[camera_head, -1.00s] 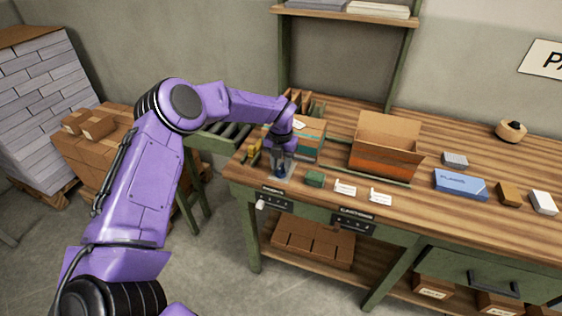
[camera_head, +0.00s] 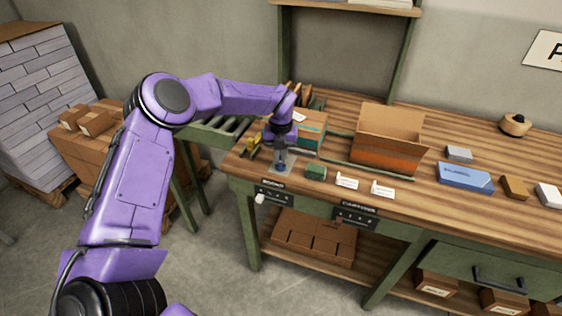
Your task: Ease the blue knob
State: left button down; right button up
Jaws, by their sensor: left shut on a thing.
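The blue knob (camera_head: 280,167) is a small dark-blue piece on a grey plate (camera_head: 290,171) near the left front corner of the wooden workbench. My left gripper (camera_head: 280,162) points down over it, with its fingers shut on the knob. The fingers hide much of the knob, so its exact turn cannot be read. My right gripper is not in view.
A green block (camera_head: 316,173) and white cards (camera_head: 347,181) lie just right of the plate. A teal-banded carton (camera_head: 312,132) stands behind, and an open orange-brown box (camera_head: 388,152) stands further right. Black label panels (camera_head: 274,193) are on the bench front.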

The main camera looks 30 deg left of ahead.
pick_arm(q)
jog(key=n+b, duration=1.1)
jog(key=b, duration=0.2)
jog(key=shift+f+n, duration=0.25)
jog(key=shift+n, duration=0.15)
jog(key=shift+r+n+b, duration=0.25)
jog(key=shift+n+b, duration=1.3)
jog(key=shift+n, duration=0.05)
jog(key=c, duration=1.2)
grip_release()
jog(key=shift+o, duration=0.2)
notch_tip(320, 180, up, 11)
jog(key=p, duration=0.1)
jog(key=shift+f+p, duration=0.2)
jog(key=shift+p, duration=0.2)
